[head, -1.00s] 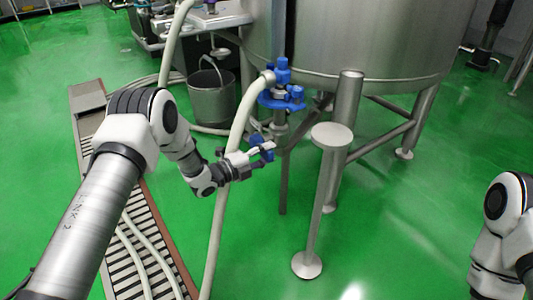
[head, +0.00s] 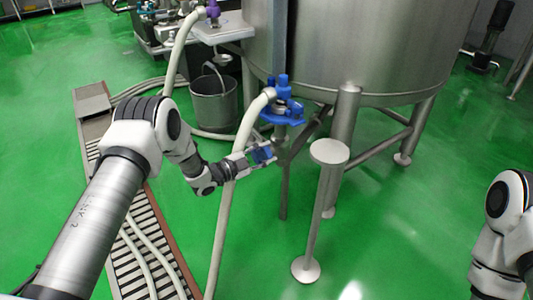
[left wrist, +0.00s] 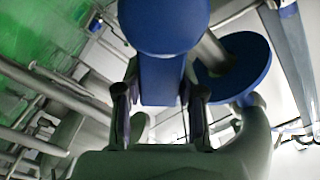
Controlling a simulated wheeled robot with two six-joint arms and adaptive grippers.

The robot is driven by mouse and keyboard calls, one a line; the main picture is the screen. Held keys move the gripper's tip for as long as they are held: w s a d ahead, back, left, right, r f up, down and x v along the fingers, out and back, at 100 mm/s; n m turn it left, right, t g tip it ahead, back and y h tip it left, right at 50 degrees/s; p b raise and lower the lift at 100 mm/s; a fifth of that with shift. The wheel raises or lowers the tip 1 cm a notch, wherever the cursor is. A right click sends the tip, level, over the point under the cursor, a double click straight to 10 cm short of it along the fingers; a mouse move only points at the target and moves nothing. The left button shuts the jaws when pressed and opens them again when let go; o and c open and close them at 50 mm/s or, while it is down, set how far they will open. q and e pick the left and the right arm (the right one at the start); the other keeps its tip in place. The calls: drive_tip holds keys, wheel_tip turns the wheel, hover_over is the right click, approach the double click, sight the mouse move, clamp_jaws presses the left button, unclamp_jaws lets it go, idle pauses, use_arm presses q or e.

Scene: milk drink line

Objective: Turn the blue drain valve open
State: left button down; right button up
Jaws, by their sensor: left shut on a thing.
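The blue drain valve's handle (head: 262,156) is low on the pipe under the steel tank (head: 350,55). My left gripper (head: 259,154) is at this handle and shut on it. In the left wrist view the blue handle bar (left wrist: 161,80) lies between the two fingers of the left gripper (left wrist: 160,105), with a round blue end above it. My right gripper is out of view; only part of that arm shows at the right edge.
A blue fitting (head: 283,105) with a pale hose (head: 232,170) sits just above the gripper; the hose passes close by it. A round-topped steel stand (head: 329,151) and tank legs are to the right. A bucket (head: 213,100) stands behind.

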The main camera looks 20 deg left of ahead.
use_arm(q)
drive_tip(key=n, duration=0.1)
drive_tip(key=a+r+n+p, duration=0.1)
drive_tip(key=n, duration=0.1)
drive_tip(key=w+n, duration=0.1)
drive_tip(key=shift+w+a+r+n, duration=0.1)
drive_tip(key=shift+a+r+n, duration=0.15)
drive_tip(key=shift+n, duration=0.05)
drive_tip(key=shift+w+a+r+n+p, duration=0.15)
drive_tip(key=shift+w+a+n, duration=0.15)
drive_tip(key=shift+n, duration=0.55)
drive_tip(key=shift+w+a+n+p, duration=0.1)
drive_tip(key=shift+w+a+n, duration=0.2)
drive_tip(key=shift+n, duration=0.5)
drive_tip(key=shift+w+a+r+n+p, duration=0.15)
drive_tip(key=shift+a+n, duration=0.2)
drive_tip(key=shift+n, duration=0.5)
drive_tip(key=c, duration=0.7)
unclamp_jaws()
drive_tip(key=shift+f, duration=0.1)
drive_tip(key=v, duration=1.2)
drive_tip(key=shift+a, duration=0.1)
